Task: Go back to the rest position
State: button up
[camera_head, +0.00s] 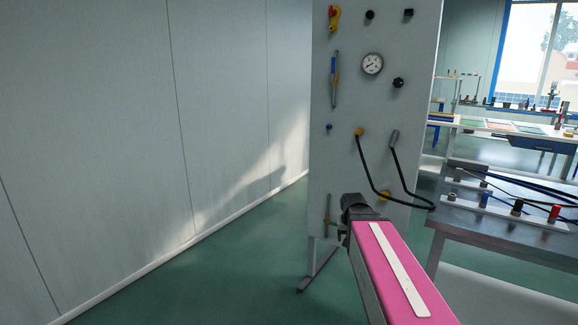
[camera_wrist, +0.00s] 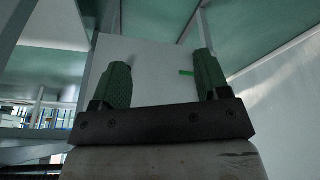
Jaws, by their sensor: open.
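My gripper shows in the wrist view (camera_wrist: 162,80) with its two green fingers apart and nothing between them. A pale panel surface lies beyond the fingers, with a small green mark on it. In the head view my pink arm reaches forward to the lower part of the upright panel (camera_head: 350,105). The dark wrist is in front of the panel's lower edge, and the fingertips are mostly hidden there.
The panel carries a gauge (camera_head: 372,64), knobs, a red-yellow switch (camera_head: 334,18) and a black cable (camera_head: 369,175). A metal table (camera_head: 480,233) with a rack of coloured plugs stands right. A pale wall (camera_head: 130,120) is left, with clear green floor (camera_head: 215,275) between.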

jog(key=s+a+f+n+g+y, duration=0.1)
jog(key=s+a+f+g, duration=0.2)
jog(key=s+f, duration=0.9)
jog(key=shift+a+n, duration=0.4)
jog(key=shift+a, duration=0.1)
